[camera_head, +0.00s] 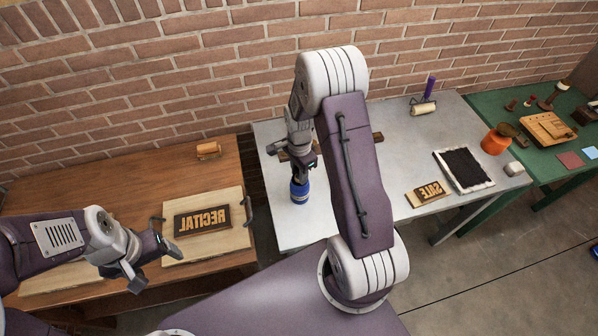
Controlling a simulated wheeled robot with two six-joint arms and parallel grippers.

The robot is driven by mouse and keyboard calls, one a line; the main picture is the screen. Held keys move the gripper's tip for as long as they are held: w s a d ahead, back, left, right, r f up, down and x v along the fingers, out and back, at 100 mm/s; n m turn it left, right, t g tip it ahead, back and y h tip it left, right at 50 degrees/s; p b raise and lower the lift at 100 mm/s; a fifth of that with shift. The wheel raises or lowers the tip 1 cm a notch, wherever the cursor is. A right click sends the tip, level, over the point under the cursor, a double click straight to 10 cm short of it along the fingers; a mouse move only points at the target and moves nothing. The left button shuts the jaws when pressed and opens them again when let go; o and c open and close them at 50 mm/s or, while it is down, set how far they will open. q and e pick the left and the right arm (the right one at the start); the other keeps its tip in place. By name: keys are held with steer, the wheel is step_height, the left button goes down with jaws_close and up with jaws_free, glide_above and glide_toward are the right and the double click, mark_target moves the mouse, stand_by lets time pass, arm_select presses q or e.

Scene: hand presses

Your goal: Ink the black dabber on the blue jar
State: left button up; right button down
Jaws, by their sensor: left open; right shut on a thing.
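The blue jar (299,194) stands near the left end of the grey table. My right gripper (301,168) points down over it, shut on the black dabber (300,178). The dabber is mostly hidden by the fingers and sits right at the jar's mouth. I cannot tell whether its pad touches the ink inside. My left gripper (156,268) is open and empty, at the lower left near the board with the RECITAL block.
The RECITAL block (202,222) lies on a pale board on the wooden table. The grey table (400,135) also bears a purple-handled roller (426,98), a SALE block (428,193), a black inking slab (464,169) and an orange jar (495,141). A brick wall stands behind.

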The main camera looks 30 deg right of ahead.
steer(key=shift+d, duration=0.15)
steer(key=shift+a, duration=0.2)
steer(key=shift+d, duration=0.1)
steer(key=shift+f, duration=0.45)
stand_by(0.4)
steer(key=shift+s+f, duration=0.1)
steer(key=shift+s, duration=0.1)
stand_by(1.2)
